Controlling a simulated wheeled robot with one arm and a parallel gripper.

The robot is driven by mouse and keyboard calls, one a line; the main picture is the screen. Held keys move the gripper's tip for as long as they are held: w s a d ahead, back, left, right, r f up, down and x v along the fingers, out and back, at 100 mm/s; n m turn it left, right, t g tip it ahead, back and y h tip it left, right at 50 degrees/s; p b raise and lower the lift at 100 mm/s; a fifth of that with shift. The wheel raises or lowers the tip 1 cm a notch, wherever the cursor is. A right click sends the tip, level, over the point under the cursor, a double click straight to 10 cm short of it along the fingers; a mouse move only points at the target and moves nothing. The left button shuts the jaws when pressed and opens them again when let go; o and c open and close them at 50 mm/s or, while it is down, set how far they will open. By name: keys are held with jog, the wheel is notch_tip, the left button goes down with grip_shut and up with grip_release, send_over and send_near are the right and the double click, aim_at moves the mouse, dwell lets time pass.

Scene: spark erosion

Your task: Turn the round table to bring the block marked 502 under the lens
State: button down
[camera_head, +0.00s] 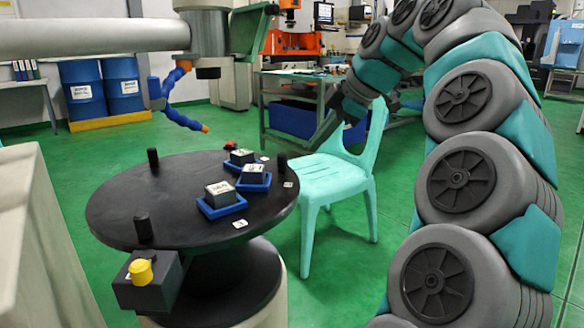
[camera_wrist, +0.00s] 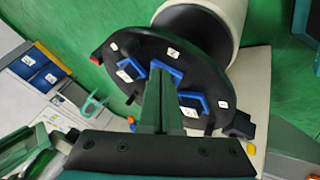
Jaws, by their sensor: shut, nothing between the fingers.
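The black round table (camera_head: 160,215) stands at left centre in the head view; its disc also shows in the wrist view (camera_wrist: 206,75). Three dark blocks with pale tops sit in blue holders on its right half: a rear block (camera_head: 241,157), a middle block (camera_head: 252,175) and a front block (camera_head: 220,194). Their markings are too small to read. Black pegs (camera_head: 152,160) stand up around the rim. A dark lens-like head (camera_head: 207,66) hangs above the table's rear. My gripper (camera_head: 317,142) is shut and empty, apart from the table, to its right and above the chair.
A pale turquoise chair (camera_head: 335,180) stands right of the table. A black box with a yellow button (camera_head: 141,271) is at the table's front. A blue jointed hose (camera_head: 180,118) hangs over the rear. Blue drums (camera_head: 122,85) stand behind. Green floor is open at left.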

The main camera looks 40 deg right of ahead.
aim_at(259, 156)
jog(key=b+x, duration=0.1)
jog(key=x, duration=0.9)
jog(key=shift+w+d, duration=0.3)
jog(key=shift+w, duration=0.3)
jog(key=shift+w+d, duration=0.25)
jog(key=shift+w, duration=0.35)
jog(key=shift+w+d, duration=0.3)
jog(key=shift+w, duration=0.35)
jog(key=shift+w, duration=0.1)
jog(key=shift+w+d+p, duration=0.3)
jog(key=shift+w, duration=0.35)
jog(key=shift+w+d+p, duration=0.25)
jog(key=shift+w+d, duration=0.05)
jog(key=shift+w, duration=0.35)
jog(key=w+p, duration=0.1)
jog(key=w, duration=0.1)
jog(key=w+p, duration=0.1)
jog(key=w, duration=0.1)
jog(key=w+d, duration=0.1)
jog(key=w, duration=0.2)
jog(key=shift+r+p, duration=0.1)
jog(key=shift+p, duration=0.3)
jog(key=shift+w+a+p, duration=0.15)
jog(key=shift+w+p, duration=0.55)
jog(key=shift+w, duration=1.1)
